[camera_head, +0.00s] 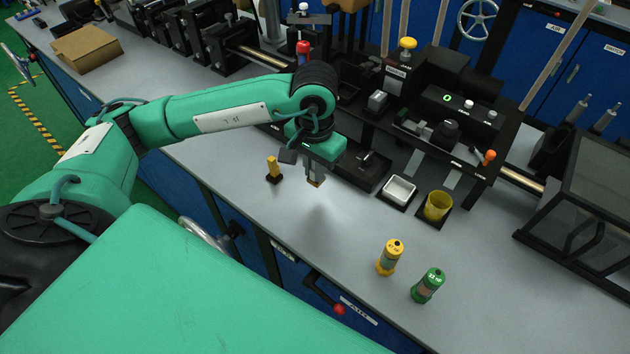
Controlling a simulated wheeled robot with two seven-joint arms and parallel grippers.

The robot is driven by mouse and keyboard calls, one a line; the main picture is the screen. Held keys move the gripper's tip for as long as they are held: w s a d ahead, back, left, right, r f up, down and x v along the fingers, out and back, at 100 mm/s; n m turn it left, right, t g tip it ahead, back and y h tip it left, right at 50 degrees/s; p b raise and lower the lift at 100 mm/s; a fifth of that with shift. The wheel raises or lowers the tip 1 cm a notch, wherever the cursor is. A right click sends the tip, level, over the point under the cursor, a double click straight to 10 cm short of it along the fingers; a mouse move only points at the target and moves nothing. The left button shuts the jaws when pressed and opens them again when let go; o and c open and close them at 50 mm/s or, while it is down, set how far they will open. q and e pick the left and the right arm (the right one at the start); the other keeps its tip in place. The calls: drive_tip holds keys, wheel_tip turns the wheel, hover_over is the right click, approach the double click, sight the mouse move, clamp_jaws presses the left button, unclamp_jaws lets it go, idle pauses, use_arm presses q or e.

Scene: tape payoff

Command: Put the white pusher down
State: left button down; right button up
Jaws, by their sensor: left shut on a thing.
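My left gripper (315,181) points down over the grey bench, left of the white tray. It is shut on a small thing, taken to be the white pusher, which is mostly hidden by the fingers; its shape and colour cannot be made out. The fingertips look a little above the bench top, with a soft shadow below them. My right gripper is not in view.
A yellow-handled tool (273,169) stands upright left of the gripper. Yellow (390,258) and green (428,286) bottles stand near the front. A black machine (440,110) lies behind. Bench between gripper and bottles is clear.

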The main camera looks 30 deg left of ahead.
sight(315, 185)
use_arm(q)
wheel_tip(315, 185, down, 6)
drive_tip(key=shift+r+p, duration=0.2)
drive_tip(key=shift+p, duration=0.15)
drive_tip(key=shift+f, duration=0.1)
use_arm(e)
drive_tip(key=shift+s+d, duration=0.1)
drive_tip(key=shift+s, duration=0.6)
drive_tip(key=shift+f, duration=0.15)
use_arm(q)
drive_tip(key=shift+f, duration=0.15)
drive_tip(key=c, duration=1.4)
unclamp_jaws()
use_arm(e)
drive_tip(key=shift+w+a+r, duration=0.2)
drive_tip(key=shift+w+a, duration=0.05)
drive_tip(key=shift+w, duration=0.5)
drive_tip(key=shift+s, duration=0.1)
